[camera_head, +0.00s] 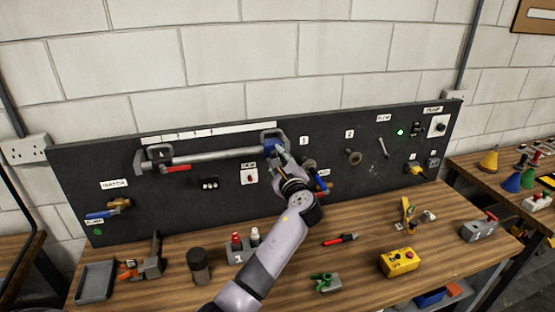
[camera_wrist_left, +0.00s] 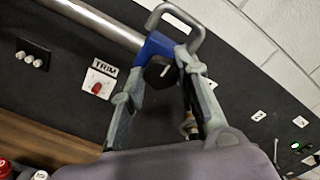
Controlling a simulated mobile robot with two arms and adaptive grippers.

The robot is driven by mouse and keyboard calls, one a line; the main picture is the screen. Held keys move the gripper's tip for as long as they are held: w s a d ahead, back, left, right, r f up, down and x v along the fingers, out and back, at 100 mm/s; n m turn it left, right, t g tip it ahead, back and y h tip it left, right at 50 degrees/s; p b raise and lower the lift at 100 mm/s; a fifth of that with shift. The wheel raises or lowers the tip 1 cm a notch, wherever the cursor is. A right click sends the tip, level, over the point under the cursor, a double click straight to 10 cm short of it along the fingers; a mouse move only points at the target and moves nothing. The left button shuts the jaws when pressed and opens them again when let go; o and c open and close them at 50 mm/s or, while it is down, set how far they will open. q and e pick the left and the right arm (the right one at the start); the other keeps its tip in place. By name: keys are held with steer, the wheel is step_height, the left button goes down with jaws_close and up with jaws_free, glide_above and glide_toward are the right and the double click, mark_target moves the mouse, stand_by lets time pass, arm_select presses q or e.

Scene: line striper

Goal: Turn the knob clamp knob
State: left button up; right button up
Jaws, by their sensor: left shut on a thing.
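The black clamp knob (camera_wrist_left: 158,72) sits on a blue clamp block (camera_wrist_left: 152,47) at the right end of a grey bar in the left wrist view. The blue block also shows in the head view (camera_head: 269,147), where my gripper hides most of the knob. My left gripper (camera_head: 281,157) reaches up to the board there. In the left wrist view its two fingers (camera_wrist_left: 162,70) stand on either side of the knob and are shut on it. My right gripper is not in view.
The grey bar (camera_head: 215,156) runs along the dark board (camera_head: 230,215). A TRIM switch plate (camera_wrist_left: 98,84) is just left of the fingers. A blue-handled valve (camera_head: 321,182) is close to the right of my wrist. Bottles, a yellow box (camera_head: 399,262) and tools stand on the bench below.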

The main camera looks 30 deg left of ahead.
arm_select(q)
steer(key=shift+f, duration=0.1)
steer(key=o, duration=1.2)
steer(key=shift+c, duration=0.2)
steer(key=shift+d, duration=0.1)
steer(key=v, duration=1.2)
